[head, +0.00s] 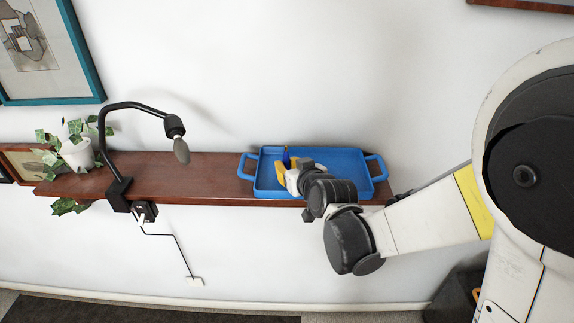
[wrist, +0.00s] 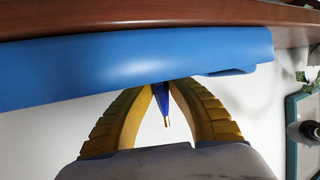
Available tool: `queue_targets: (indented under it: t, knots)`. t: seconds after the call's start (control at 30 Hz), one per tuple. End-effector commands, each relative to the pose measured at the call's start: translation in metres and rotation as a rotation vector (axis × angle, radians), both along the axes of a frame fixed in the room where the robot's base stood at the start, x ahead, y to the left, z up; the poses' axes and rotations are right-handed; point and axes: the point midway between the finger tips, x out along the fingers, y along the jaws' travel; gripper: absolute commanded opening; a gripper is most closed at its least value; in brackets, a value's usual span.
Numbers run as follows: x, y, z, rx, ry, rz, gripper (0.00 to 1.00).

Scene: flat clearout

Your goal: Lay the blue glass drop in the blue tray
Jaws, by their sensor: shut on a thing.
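The blue tray (head: 350,166) sits on the brown wall shelf, at its right end in the head view. Its outer side (wrist: 110,66) fills a wide band of the wrist view. My gripper (head: 284,166) has yellow fingers and is over the left part of the tray. It is shut on the blue glass drop (head: 286,156), a small dark blue piece that shows just above the fingers. In the wrist view the drop (wrist: 161,98) is pinched between the fingertips, its gold tip visible. The head view does not show clearly whether the drop touches the tray.
The brown shelf (head: 190,177) is bare between the tray and a black clamp lamp (head: 125,106). The lamp head (head: 180,145) hangs over the shelf. A potted ivy (head: 77,152) stands at the shelf's left end. The tray has raised rims and end handles.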

Motion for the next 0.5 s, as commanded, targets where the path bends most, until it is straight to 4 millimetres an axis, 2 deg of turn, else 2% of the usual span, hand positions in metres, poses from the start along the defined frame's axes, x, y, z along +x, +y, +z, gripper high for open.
queue_targets:
  t: [0.1, 0.13, 0.17, 0.2, 0.5]
  knots:
    - [0.0000, -0.0001, -0.0042, 0.000, 0.000, 0.000, 0.00]
    - [0.0001, -0.0001, -0.0036, 0.000, 0.000, 0.000, 0.25]
    - [0.0001, -0.0001, -0.0030, 0.000, 0.000, 0.000, 0.34]
    - [0.0001, -0.0001, -0.0028, 0.000, 0.000, 0.000, 0.37]
    - [0.0000, -0.0001, -0.0009, 0.000, 0.000, 0.000, 0.37]
